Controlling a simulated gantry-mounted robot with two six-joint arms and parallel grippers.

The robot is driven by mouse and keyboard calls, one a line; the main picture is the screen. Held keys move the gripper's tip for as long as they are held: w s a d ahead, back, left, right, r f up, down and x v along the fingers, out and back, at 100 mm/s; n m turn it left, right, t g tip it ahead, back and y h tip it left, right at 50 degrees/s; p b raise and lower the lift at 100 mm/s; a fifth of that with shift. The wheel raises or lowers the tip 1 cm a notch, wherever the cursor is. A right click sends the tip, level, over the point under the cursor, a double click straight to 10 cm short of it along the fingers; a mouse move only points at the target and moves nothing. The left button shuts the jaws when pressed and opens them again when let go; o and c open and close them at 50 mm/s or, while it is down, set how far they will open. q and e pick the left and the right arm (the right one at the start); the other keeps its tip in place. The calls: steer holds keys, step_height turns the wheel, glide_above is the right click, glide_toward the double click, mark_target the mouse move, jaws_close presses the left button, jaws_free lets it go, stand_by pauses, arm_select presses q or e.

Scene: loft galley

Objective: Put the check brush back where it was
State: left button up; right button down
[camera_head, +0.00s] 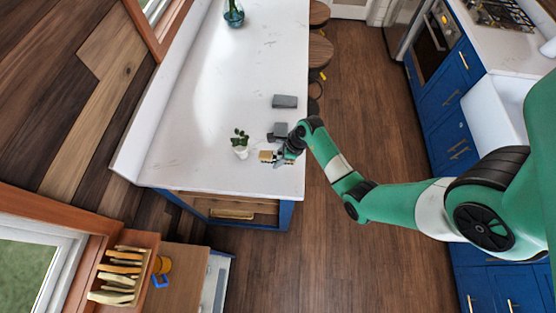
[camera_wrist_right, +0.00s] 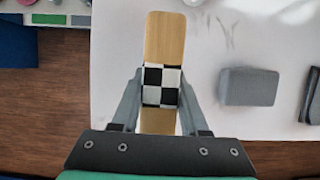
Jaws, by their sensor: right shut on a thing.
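The check brush (camera_wrist_right: 162,38) is a pale wooden bar with a black and white checked band around its middle, seen in the right wrist view. My right gripper (camera_wrist_right: 162,84) is shut on it at the checked band, one finger on each side. In the head view the brush's pale end (camera_head: 265,156) shows at my right gripper (camera_head: 280,157), over the near right part of the white counter (camera_head: 215,95). I cannot tell whether the brush touches the counter. My left gripper is not in view.
A potted plant (camera_head: 241,148) stands just left of the brush. Two grey blocks (camera_head: 285,101) (camera_head: 279,129) lie beyond the gripper. A green-blue vase (camera_head: 233,15) is at the far end. The counter's middle is clear. A slatted rack (camera_head: 121,272) stands lower left.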

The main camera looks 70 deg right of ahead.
steer(key=shift+f, duration=1.6)
steer(key=shift+f, duration=0.1)
steer(key=shift+f+b, duration=0.4)
steer(key=shift+f, duration=0.1)
steer(key=c, duration=0.8)
jaws_free()
steer(key=o, duration=0.4)
steer(key=shift+d, duration=0.15)
steer(key=shift+f, duration=0.1)
